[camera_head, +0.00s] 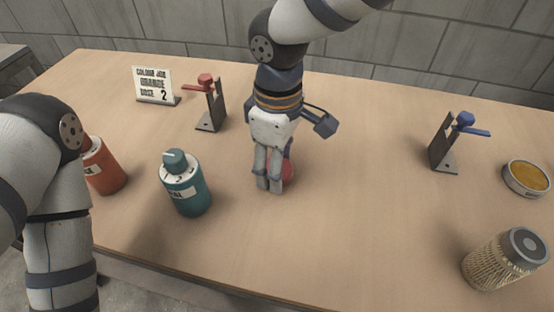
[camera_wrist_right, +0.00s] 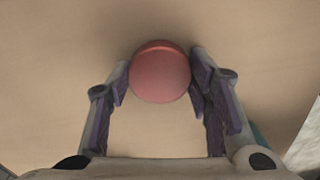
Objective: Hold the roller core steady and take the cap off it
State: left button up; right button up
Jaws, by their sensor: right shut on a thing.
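A pale mesh tube, which looks like the roller core (camera_head: 490,265), stands near the front right. A dark grey cap (camera_head: 529,246) with a lighter centre sits on its upper end. My right gripper (camera_head: 268,182) is at mid-table, far left of the tube, pointing down. It is shut on a red round-topped thing (camera_wrist_right: 160,75), which shows between its fingertips in the right wrist view. In the head view the fingers mostly hide this red thing (camera_head: 289,169). My left arm comes in at the left, and its gripper is out of the picture.
A teal bottle (camera_head: 187,193) and a red bottle (camera_head: 102,165) stand at the left. A red-topped stand (camera_head: 211,108), a sign (camera_head: 153,86), a blue-topped stand (camera_head: 444,150) and an orange-filled round tin (camera_head: 527,178) are farther back. The front middle is clear.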

jog(key=shift+r, duration=0.15)
jog(key=o, duration=1.3)
jog(key=shift+c, duration=0.2)
